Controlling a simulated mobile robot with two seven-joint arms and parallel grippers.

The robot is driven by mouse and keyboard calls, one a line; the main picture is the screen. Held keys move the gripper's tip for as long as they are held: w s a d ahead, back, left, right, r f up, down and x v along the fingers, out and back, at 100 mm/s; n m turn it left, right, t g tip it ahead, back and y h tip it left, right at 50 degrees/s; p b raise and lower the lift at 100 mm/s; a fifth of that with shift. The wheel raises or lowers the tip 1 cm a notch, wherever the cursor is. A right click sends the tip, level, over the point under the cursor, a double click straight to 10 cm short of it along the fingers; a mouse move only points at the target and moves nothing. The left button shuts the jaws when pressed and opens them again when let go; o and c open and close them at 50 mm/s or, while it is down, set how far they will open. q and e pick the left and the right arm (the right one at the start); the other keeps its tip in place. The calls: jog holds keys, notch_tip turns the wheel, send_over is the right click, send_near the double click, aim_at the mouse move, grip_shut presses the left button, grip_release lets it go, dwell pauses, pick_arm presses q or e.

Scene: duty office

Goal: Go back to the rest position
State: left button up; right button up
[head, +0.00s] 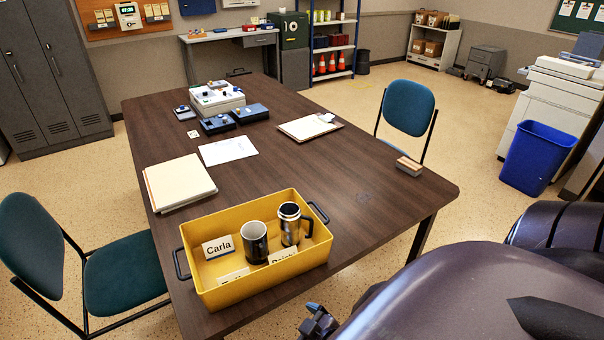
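A yellow tray (202,285) with dark handles stands on the near end of the brown table (330,185). In it are a dark mug (254,246), a steel travel mug (290,226) with a black handle, and several name cards, one reading "Carla" (218,247). Two other cards are partly hidden or cut short. My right arm fills the lower right of the head view. A small dark part, apparently my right gripper (318,322), shows at the bottom edge, right of the tray and apart from it; its fingers are mostly cut off. My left gripper is out of view.
On the table lie a paper stack (180,182), a sheet (228,150), a clipboard (308,128), a wooden block (409,166) and a white device (216,99) with blue boxes. Chairs (124,279) (408,107) flank it. A blue bin (538,157) stands right. The table's right near part is clear.

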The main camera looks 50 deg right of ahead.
jog(key=shift+s+a+m, duration=0.1)
jog(key=shift+s+m, duration=0.2)
jog(key=shift+m, duration=0.4)
jog(key=shift+w+f+b, duration=0.15)
jog(key=shift+f+b, duration=0.05)
jog(key=shift+b, duration=0.2)
jog(key=shift+c, duration=0.5)
